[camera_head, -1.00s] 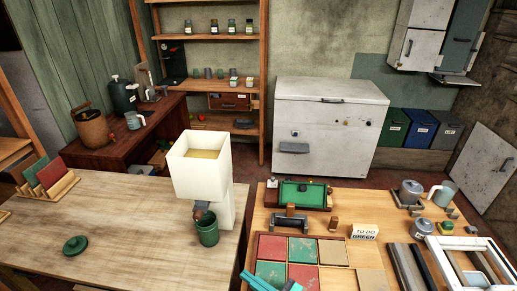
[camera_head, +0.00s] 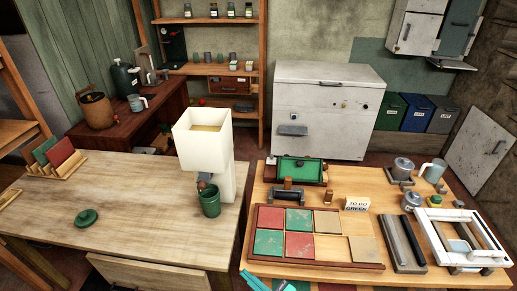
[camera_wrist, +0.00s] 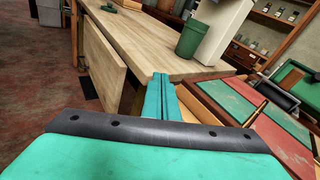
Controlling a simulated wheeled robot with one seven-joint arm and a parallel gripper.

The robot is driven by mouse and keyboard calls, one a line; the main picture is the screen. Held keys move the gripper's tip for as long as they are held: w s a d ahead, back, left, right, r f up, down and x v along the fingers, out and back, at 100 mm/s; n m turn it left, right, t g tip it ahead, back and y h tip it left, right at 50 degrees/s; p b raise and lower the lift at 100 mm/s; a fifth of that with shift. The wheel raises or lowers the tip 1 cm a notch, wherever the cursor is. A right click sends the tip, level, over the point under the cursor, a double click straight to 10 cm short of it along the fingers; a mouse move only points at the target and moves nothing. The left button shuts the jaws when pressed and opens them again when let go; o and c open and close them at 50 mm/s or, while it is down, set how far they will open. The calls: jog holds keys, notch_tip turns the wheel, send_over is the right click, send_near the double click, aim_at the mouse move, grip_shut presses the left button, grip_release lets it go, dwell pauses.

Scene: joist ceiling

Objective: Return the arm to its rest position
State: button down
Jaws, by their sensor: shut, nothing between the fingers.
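My gripper (camera_wrist: 161,84) shows in the wrist view as two teal fingers pressed together, with nothing between them. It points towards the gap between the pale wooden table (camera_wrist: 160,60) and the right workbench. In the head view only a teal part of my gripper (camera_head: 252,281) shows at the bottom edge, at the near left corner of the workbench (camera_head: 258,205). The rest of my arm is out of the head view.
A green lid (camera_head: 86,217) lies further left. A wooden tray of red, green and tan tiles (camera_head: 255,230) sits on the workbench close to my gripper.

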jog(key=s+d+f+n+h, duration=0.2)
jog(key=s+f+n+h, duration=0.25)
jog(key=s, duration=0.35)
jog(key=s+d+f+n+h, duration=0.1)
jog(key=s+f+n+h, duration=0.35)
jog(key=s, duration=0.35)
jog(key=s+r+n+t+h, duration=0.2)
jog(key=s+r+n+t, duration=0.2)
jog(key=s+r+n, duration=0.9)
notch_tip(320, 180, up, 3)
jog(key=n, duration=0.3)
jog(key=shift+s+f, duration=0.2)
jog(key=shift+s, duration=0.15)
jog(key=shift+s, duration=0.15)
